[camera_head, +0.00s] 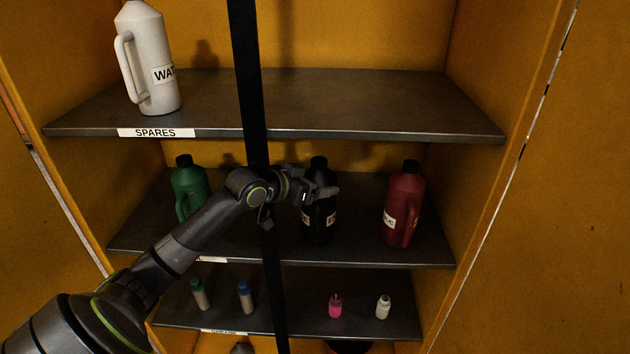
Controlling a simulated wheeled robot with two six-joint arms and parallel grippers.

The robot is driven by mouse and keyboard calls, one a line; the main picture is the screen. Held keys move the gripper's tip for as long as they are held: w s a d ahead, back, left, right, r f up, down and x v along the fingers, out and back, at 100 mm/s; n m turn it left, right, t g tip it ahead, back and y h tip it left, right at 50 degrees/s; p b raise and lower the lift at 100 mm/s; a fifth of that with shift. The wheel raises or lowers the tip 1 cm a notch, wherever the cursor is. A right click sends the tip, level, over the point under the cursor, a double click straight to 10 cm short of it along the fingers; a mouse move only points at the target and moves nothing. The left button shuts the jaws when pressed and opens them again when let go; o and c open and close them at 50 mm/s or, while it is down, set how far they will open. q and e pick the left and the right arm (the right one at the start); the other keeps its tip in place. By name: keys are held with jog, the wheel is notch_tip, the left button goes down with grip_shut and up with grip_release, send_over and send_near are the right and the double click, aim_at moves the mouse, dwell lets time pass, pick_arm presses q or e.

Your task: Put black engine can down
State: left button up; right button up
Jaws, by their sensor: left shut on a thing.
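The black engine can (319,222) is upright at the middle shelf (365,257) of the yellow cabinet, between a green can and a red can. My left gripper (322,192) is shut on the upper part of the black can, just below its cap. The gripper hides part of the can's upper body. My right gripper is not in view.
A green can (188,188) stands left and a red can (404,205) right. A white can (149,60) stands on the top shelf marked SPARES (330,125). Several small bottles stand on the lower shelf (300,320). A dark vertical strap or post (250,90) crosses the cabinet front.

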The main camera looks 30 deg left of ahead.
pick_arm(q)
jog(key=shift+f, duration=0.1)
jog(key=o, duration=1.3)
jog(key=v, duration=1.2)
